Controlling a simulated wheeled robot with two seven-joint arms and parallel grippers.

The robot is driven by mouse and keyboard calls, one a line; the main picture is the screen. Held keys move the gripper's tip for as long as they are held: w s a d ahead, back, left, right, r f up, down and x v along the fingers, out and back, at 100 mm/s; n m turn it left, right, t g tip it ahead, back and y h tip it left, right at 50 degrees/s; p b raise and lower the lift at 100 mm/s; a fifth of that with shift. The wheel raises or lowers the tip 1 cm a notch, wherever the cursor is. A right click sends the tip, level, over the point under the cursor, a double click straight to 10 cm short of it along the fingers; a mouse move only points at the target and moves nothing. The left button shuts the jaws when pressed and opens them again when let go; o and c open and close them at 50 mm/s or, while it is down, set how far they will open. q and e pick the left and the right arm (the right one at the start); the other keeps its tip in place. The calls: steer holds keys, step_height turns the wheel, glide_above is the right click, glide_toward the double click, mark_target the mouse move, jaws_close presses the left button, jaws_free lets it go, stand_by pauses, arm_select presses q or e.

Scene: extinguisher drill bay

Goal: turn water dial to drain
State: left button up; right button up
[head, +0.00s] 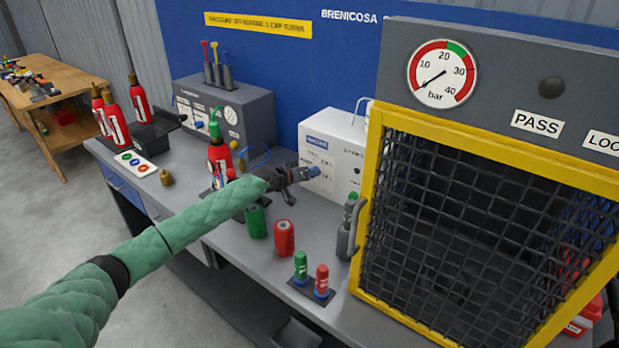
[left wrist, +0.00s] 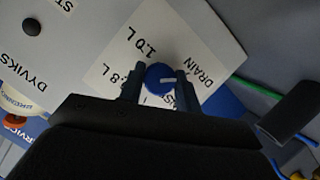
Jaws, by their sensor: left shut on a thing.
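The white water box (head: 340,133) stands at the back of the bench, left of the yellow-framed cage. Its blue water dial (head: 313,172) is at my left gripper (head: 298,175). In the left wrist view, the dial (left wrist: 158,77) sits between both fingers of the left gripper (left wrist: 160,82), which is shut on it. A white pointer mark on the dial points right in that view, roughly towards the DRAIN label (left wrist: 199,78). The 1.0 L label (left wrist: 146,48) is at the upper left, and another label below is partly hidden by the gripper. My right gripper is not in view.
The yellow-framed mesh cage (head: 367,200) with a handle stands close on the right. Red (head: 284,238) and green (head: 256,221) cylinders stand on the bench below my left arm. A red extinguisher (head: 218,158) stands behind the arm. A grey box (head: 255,115) is farther left.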

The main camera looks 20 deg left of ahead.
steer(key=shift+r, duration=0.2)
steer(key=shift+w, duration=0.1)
arm_select(q)
steer(key=o, duration=1)
steer(key=shift+c, duration=0.2)
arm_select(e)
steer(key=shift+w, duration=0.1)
arm_select(q)
steer(key=shift+s+a, duration=0.1)
steer(key=b+v, duration=0.2)
steer(key=v, duration=0.5)
steer(key=shift+s+b, duration=0.25)
steer(key=shift+b, duration=0.15)
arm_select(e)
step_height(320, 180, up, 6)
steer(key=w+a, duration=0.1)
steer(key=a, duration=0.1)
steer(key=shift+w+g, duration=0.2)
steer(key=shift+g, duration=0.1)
arm_select(q)
steer(key=shift+a+r, duration=0.2)
